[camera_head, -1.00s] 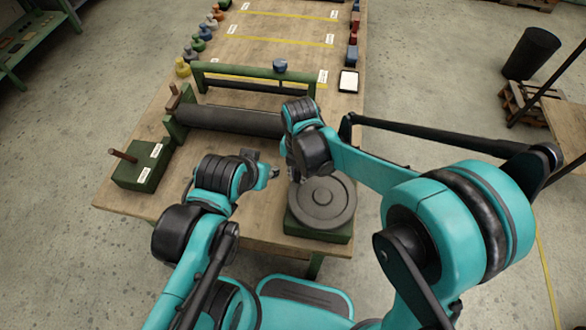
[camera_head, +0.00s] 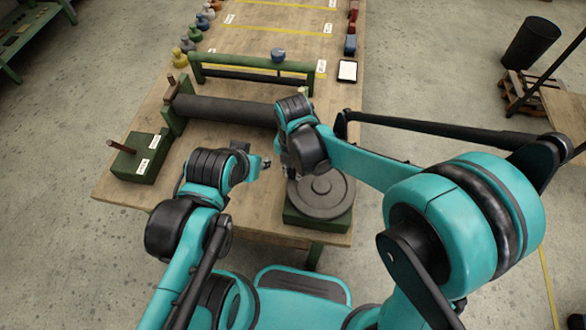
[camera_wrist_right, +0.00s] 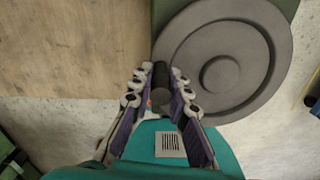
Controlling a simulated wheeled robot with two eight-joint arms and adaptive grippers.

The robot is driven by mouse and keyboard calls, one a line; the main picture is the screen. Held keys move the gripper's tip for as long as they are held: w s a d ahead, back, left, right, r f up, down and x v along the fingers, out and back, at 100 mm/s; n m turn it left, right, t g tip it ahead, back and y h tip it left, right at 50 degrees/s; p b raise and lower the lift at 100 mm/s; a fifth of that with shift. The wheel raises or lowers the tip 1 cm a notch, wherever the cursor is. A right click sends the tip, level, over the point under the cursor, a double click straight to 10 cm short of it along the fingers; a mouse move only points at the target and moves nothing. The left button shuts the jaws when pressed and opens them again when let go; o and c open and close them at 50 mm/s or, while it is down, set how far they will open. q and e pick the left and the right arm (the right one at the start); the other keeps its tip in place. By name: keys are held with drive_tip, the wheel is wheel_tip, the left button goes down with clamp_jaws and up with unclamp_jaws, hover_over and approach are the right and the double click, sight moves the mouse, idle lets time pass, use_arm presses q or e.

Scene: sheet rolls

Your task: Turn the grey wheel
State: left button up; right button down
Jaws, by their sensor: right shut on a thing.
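The grey wheel (camera_head: 325,196) is a flat round disc with a raised hub, lying on a green block (camera_head: 318,221) at the table's near right corner. It fills the upper right of the right wrist view (camera_wrist_right: 262,40). My right gripper (camera_head: 291,174) is at the wheel's left edge. In the right wrist view its fingers (camera_wrist_right: 161,90) are closed around a dark upright handle (camera_wrist_right: 160,72) at the rim. The hold is largely hidden in the head view by my right arm. My left gripper (camera_head: 262,165) is left of the wheel, apart from it; its fingers are too small to judge.
A dark roller (camera_head: 225,110) in green supports lies beyond my arms, with a green bar (camera_head: 252,67) behind it. A green block with a peg (camera_head: 138,160) stands at the table's left. Coloured knobbed pieces (camera_head: 180,57) line the far left edge.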

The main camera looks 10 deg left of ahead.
drive_tip(key=c, duration=1.4)
unclamp_jaws()
drive_tip(key=shift+c, duration=0.2)
drive_tip(key=shift+r, duration=0.1)
wheel_tip(320, 180, up, 12)
drive_tip(key=shift+f, duration=0.1)
